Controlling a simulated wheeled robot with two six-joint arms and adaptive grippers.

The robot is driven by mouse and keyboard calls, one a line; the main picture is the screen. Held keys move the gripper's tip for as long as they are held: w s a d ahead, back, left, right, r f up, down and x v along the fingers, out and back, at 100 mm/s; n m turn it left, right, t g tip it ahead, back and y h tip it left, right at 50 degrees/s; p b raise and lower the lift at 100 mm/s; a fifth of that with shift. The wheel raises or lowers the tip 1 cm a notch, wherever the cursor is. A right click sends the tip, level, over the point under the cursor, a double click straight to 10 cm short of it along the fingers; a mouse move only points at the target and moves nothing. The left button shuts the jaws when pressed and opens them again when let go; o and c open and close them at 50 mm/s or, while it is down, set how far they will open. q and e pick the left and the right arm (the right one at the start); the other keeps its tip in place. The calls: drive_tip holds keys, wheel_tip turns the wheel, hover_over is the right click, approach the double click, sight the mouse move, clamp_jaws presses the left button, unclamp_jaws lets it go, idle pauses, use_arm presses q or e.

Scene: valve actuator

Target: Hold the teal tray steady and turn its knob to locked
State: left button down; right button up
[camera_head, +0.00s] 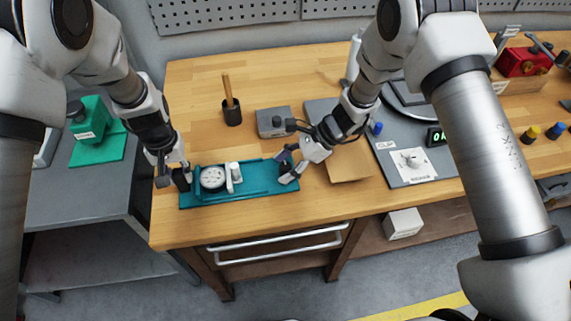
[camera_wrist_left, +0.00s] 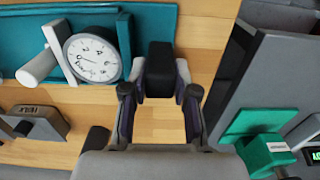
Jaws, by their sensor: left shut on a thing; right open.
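The teal tray (camera_head: 262,173) lies on the wooden bench near its front edge. A round white dial (camera_head: 213,178) with dark marks is mounted on it, and a white cylindrical part (camera_head: 234,171) stands beside the dial. Both show in the left wrist view, the dial (camera_wrist_left: 94,58) and the cylinder (camera_wrist_left: 38,68); I cannot tell which is the knob. My left gripper (camera_head: 173,178) is shut on the black handle (camera_wrist_left: 160,62) at the tray's left end. My right gripper (camera_head: 288,170) is open at the tray's right end; contact there is unclear.
A grey panel (camera_head: 412,167) lies to the right. A green device (camera_head: 91,120) sits on the grey side table at left. Bare bench surrounds the cup.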

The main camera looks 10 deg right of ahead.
clamp_jaws()
drive_tip(key=shift+m+t, duration=0.3)
drive_tip(key=shift+m, duration=0.1)
drive_tip(key=m+t+h, duration=0.1)
drive_tip(key=m+t, duration=0.2)
drive_tip(key=m, duration=0.2)
drive_tip(key=shift+s+a+t, duration=0.1)
drive_tip(key=shift+t, duration=0.3)
drive_tip(key=m+t+h, duration=0.1)
drive_tip(key=m, duration=0.1)
drive_tip(key=m+t+h, duration=0.1)
drive_tip(key=m, duration=0.2)
drive_tip(key=shift+t+h, duration=0.3)
drive_tip(key=shift+t, duration=0.1)
